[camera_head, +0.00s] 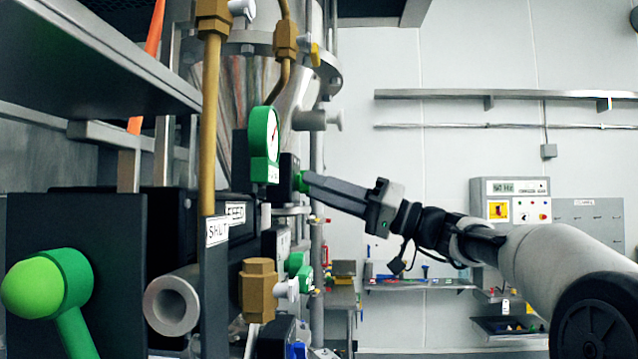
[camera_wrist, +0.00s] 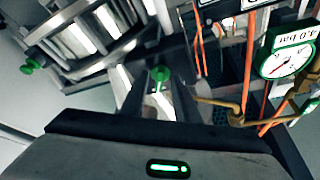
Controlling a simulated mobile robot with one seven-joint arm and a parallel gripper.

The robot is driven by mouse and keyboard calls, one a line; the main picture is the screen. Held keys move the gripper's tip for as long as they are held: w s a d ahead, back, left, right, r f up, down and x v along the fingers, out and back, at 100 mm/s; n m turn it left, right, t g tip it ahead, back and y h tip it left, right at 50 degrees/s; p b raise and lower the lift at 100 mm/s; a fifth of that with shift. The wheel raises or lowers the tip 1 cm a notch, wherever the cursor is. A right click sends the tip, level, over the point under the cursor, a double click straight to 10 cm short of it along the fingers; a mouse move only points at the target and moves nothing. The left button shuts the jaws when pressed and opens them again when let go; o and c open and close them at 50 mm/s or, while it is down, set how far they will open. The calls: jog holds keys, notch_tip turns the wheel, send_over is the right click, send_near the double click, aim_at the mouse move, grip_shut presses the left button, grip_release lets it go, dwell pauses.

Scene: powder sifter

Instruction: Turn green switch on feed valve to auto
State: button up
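In the head view a small green switch (camera_head: 301,182) sits on the face of a black box (camera_head: 288,170), right of the gauge. My gripper (camera_head: 308,184) reaches in from the right, its fingertips at the switch; contact is unclear. In the wrist view a green knob (camera_wrist: 160,76) shows between and just beyond the tips of my gripper (camera_wrist: 160,92). The two dark fingers are apart, with a bright gap between them. A "FEED" label (camera_head: 235,213) is on the dark panel below and left of the switch. The switch's position marks cannot be read.
A green-rimmed gauge (camera_head: 265,145) stands close left of my fingertips; it also shows in the wrist view (camera_wrist: 288,60). Brass pipes (camera_head: 210,120) and a large green lever (camera_head: 60,285) are at left. More green handles (camera_head: 298,265) sit below. Free room lies right, before the wall.

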jog(key=shift+a, duration=0.25)
jog(key=shift+d+r, duration=0.1)
grip_shut()
